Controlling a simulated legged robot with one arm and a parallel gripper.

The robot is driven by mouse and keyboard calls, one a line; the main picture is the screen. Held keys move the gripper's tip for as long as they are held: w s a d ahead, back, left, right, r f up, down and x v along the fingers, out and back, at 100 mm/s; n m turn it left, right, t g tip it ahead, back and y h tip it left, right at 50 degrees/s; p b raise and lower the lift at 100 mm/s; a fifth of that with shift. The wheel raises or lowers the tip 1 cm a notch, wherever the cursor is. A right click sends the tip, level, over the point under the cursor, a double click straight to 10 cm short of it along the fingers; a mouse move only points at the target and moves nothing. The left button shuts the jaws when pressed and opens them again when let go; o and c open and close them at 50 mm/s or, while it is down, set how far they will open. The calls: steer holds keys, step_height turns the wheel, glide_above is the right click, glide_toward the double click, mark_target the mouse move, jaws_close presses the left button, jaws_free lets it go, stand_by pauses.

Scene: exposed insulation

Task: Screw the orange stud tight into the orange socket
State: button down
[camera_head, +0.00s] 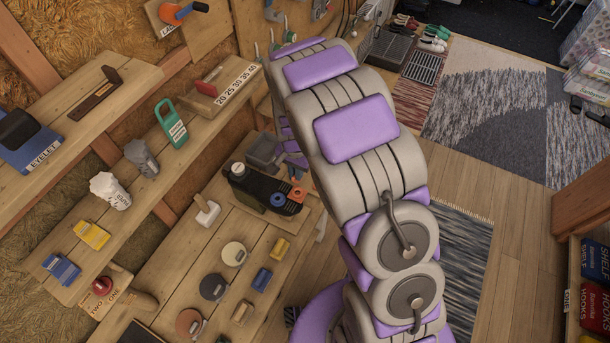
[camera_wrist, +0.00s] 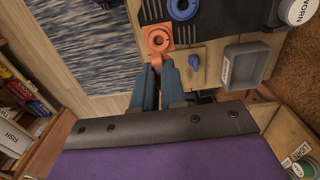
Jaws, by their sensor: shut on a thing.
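In the head view the orange socket (camera_head: 298,194) shows at the end of a dark holder beside my arm.
A blue ring socket (camera_wrist: 182,8) sits close to the orange one. In the head view, round discs, including a cream one (camera_head: 233,254), lie on the bench. Shelves line the left wall.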

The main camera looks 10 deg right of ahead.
steer(key=shift+s+f+b, duration=0.1)
steer(key=shift+f+b, duration=0.35)
steer(key=shift+f, duration=2.25)
steer(key=shift+s+f, duration=0.1)
steer(key=shift+f, duration=1.15)
steer(key=c, duration=1.1)
jaws_free()
steer(key=shift+r, duration=0.15)
step_height(320, 180, up, 17)
steer(key=p, duration=0.1)
steer(key=shift+p, duration=0.35)
steer(key=shift+r, duration=0.1)
